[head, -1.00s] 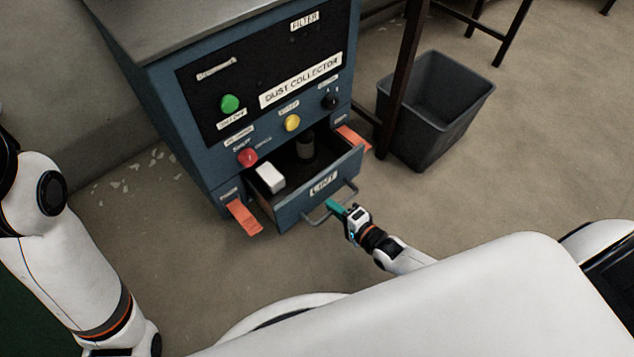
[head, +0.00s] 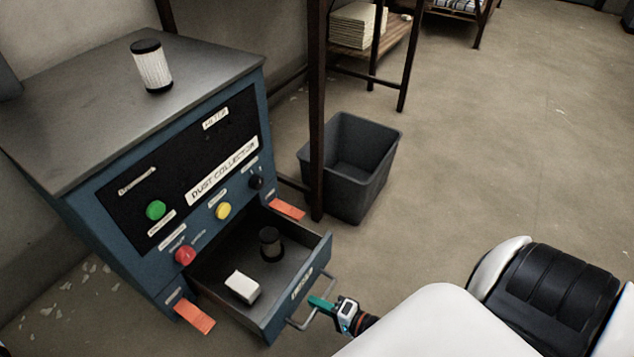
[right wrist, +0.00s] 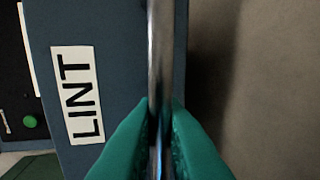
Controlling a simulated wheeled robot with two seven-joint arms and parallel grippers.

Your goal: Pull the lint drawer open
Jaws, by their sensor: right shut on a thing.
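The lint drawer (head: 298,297) of the blue dust collector (head: 110,215) stands well open, pulled out from the cabinet's base. A white block (head: 242,287) and a dark cylinder (head: 270,243) lie inside it. The drawer has a metal bar handle (head: 304,318) on its front. My right gripper (head: 322,304) is at this handle, and its green fingers are shut on the bar. In the right wrist view the handle bar (right wrist: 160,60) runs between the fingertips (right wrist: 160,125), beside the LINT label (right wrist: 76,95). My left gripper is not in view.
A grey bin (head: 350,165) stands right of the cabinet, behind a dark rack post (head: 317,110). A white filter cartridge (head: 151,66) stands on the cabinet top. The floor at right is clear.

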